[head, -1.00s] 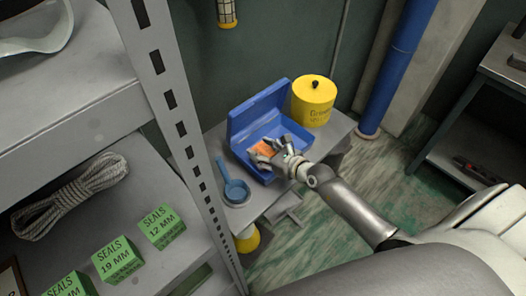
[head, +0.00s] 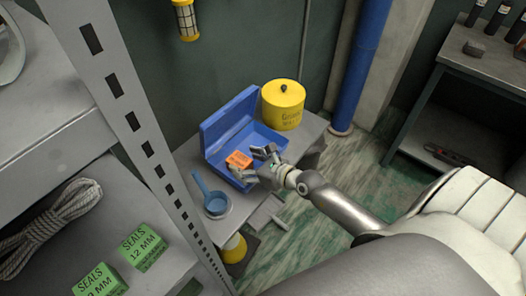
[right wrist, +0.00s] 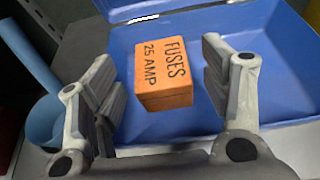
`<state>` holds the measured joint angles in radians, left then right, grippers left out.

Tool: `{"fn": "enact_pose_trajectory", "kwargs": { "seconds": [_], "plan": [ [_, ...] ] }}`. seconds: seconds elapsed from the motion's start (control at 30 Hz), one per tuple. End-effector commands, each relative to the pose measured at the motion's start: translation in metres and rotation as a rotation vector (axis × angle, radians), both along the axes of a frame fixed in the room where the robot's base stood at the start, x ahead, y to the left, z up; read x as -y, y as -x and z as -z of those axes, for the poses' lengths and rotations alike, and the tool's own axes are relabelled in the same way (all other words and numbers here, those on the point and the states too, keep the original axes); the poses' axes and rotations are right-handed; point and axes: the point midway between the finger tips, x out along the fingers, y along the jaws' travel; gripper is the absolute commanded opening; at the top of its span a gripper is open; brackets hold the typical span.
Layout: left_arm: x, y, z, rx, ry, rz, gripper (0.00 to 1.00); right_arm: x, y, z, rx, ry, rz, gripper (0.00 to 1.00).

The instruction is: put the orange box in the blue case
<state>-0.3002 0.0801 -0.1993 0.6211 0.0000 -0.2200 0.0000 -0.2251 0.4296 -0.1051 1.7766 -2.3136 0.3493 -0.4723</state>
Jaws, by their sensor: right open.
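The orange box (head: 239,160), marked "FUSES 25 AMP", lies inside the open blue case (head: 262,134), on its floor. In the right wrist view the orange box (right wrist: 165,72) sits between and beyond my fingers, with blue case floor (right wrist: 270,85) around it. The case's lid stands raised at the back left. My right gripper (head: 257,162) is open and empty at the case's front right side, apart from the box. It also shows in the right wrist view (right wrist: 165,105). My left gripper is not in view.
A yellow lidded canister (head: 283,105) stands behind the case. A blue ladle-like pan (head: 215,202) lies on the bench to the left. A grey shelf post (head: 140,135) rises at left, with green seals boxes (head: 142,247) and rope (head: 50,225) on the shelf.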

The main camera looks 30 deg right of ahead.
Motion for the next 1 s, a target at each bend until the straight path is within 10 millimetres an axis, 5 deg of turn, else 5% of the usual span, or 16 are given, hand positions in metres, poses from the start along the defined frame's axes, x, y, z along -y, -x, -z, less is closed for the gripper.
{"fn": "enact_pose_trajectory", "kwargs": {
  "seconds": [0.4,1.0],
  "plan": [
    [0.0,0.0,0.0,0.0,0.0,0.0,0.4,0.022,0.062,-0.026,-0.002,0.001,0.0,0.7],
    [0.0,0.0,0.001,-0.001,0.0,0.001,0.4,0.025,0.071,-0.031,-0.001,0.001,0.0,0.7]
  ]
}}
